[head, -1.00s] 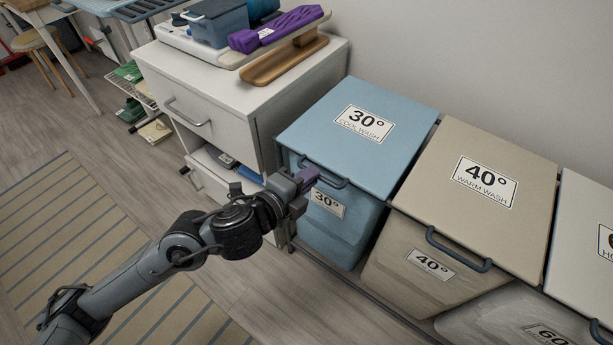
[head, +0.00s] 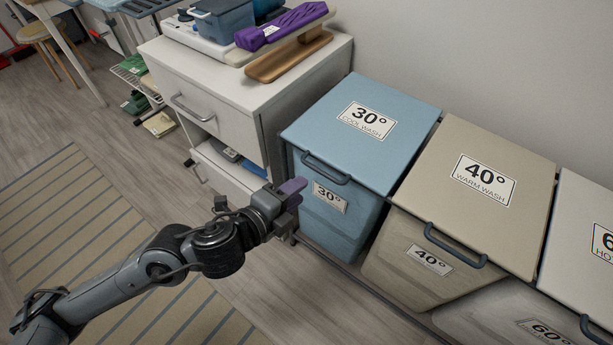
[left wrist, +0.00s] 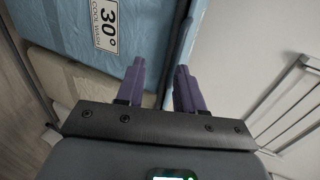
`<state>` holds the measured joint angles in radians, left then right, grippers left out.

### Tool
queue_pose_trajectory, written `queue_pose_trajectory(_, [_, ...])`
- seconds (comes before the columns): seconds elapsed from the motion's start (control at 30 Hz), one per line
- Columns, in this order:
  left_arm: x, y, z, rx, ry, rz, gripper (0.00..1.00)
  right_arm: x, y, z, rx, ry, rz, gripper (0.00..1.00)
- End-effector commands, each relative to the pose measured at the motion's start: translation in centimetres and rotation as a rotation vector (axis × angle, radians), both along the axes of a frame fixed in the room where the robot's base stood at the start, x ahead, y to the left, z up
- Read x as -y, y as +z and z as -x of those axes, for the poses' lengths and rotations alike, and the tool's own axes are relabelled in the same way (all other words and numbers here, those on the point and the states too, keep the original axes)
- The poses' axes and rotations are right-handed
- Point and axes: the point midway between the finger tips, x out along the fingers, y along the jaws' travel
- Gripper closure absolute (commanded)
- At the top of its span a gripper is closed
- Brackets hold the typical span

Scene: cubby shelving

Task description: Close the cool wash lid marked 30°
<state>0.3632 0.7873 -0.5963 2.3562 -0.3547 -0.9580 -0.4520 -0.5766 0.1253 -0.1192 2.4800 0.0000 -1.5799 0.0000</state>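The blue cool wash lid (head: 345,155), marked 30°, lies flat across the top of its blue bin (head: 335,215). A dark handle (head: 326,168) runs along its front edge. My left gripper (head: 294,190) is just in front of the bin, left of the front 30° label and lower than the handle; I see no contact with the lid. In the left wrist view the two purple fingers (left wrist: 159,85) stand apart with nothing gripped between them, and a 30° cool wash label (left wrist: 105,25) shows at the upper left. My right gripper is not in view.
The beige 40° warm wash bin (head: 480,230) stands right of the blue one, with a white-lidded bin (head: 585,240) beyond. A white drawer cabinet (head: 225,95) stands to the left, bearing a purple item (head: 282,25). Open floor and a striped rug (head: 75,215) lie in front.

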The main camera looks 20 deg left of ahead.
Motion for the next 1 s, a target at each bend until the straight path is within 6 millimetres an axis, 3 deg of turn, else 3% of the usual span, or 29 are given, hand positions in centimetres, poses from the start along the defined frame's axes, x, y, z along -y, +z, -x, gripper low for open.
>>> queue_pose_trajectory(0.1, [-0.8,1.1,1.8,0.001,0.001,-0.001,0.63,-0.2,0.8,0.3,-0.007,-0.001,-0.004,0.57])
queue_pose_trajectory(0.33, [-1.8,2.0,3.9,0.006,0.002,0.004,0.63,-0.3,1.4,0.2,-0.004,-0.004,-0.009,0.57])
queue_pose_trajectory(1.0, [-1.9,2.5,4.6,-0.002,0.002,0.007,0.63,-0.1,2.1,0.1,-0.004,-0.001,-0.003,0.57])
